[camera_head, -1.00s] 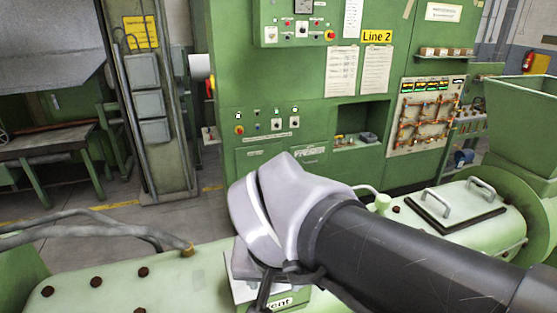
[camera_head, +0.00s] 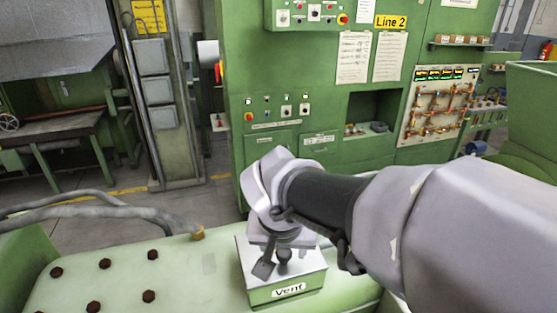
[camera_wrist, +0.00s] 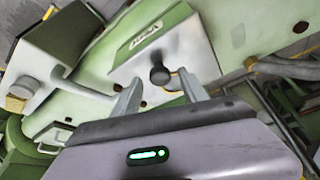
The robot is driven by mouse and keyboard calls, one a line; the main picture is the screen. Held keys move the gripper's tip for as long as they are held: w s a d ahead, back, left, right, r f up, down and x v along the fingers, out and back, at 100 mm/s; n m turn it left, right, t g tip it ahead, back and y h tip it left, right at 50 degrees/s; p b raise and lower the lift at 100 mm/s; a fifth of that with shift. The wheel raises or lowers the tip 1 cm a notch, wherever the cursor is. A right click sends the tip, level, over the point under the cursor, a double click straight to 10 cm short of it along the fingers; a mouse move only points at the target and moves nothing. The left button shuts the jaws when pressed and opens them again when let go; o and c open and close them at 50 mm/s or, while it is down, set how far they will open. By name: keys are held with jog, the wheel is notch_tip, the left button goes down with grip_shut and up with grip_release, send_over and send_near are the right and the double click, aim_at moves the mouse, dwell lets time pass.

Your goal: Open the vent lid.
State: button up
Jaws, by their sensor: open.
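The vent box (camera_head: 287,288) is a small pale green box with a "vent" label, standing on the long green machine housing. Its flat lid (camera_head: 310,264) lies on top, looking closed, with a round black knob (camera_head: 284,256). In the wrist view the lid (camera_wrist: 195,50) fills the middle, and the knob (camera_wrist: 159,75) stands up from it. My gripper (camera_wrist: 160,78) is open, with one finger on each side of the knob in that picture. I cannot tell whether the fingertips reach down to its height. In the head view my gripper (camera_head: 272,262) is just over the lid.
Grey hoses (camera_head: 120,212) run along the left of the housing. Several dark bolts (camera_head: 104,264) stick up from the housing (camera_head: 190,270) left of the vent box. A green control cabinet (camera_head: 310,75) stands behind, across open floor.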

jog(key=shift+w+f, duration=0.2)
jog(key=shift+f, duration=0.2)
grip_shut()
dwell(1.2)
